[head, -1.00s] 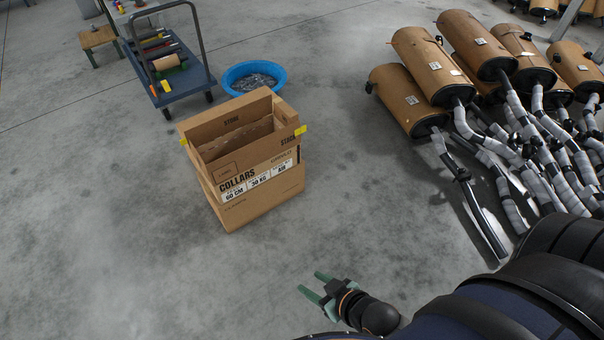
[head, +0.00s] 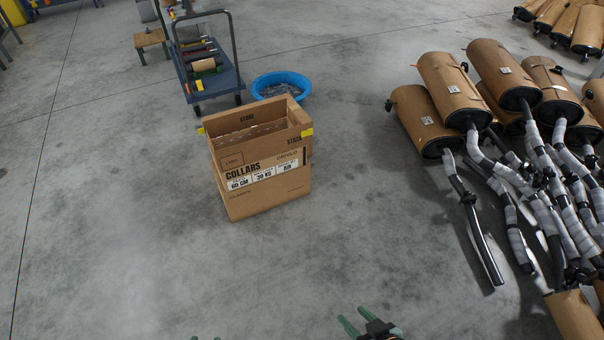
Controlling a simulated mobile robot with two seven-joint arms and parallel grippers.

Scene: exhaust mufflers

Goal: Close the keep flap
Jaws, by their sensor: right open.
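A tall cardboard carton (head: 265,198) marked COLLARS stands upright on the floor, left of centre in the head view. Its top is open, with upright cardboard flaps around the opening. The back flap (head: 275,114) reads what looks like STORE, and the right side carries another word. I cannot read KEEP on any flap. Yellow tabs (head: 307,132) show at the top corners. My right gripper (head: 358,321) is open and empty at the bottom edge, in front of the carton and well apart from it. Only green tips of my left gripper (head: 205,338) show at the bottom edge.
A blue tub (head: 281,80) and a blue trolley (head: 212,82) stand behind the carton. Wrapped mufflers (head: 455,90) with long pipes (head: 482,235) lie to the right. The floor (head: 160,250) between me and the carton is clear.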

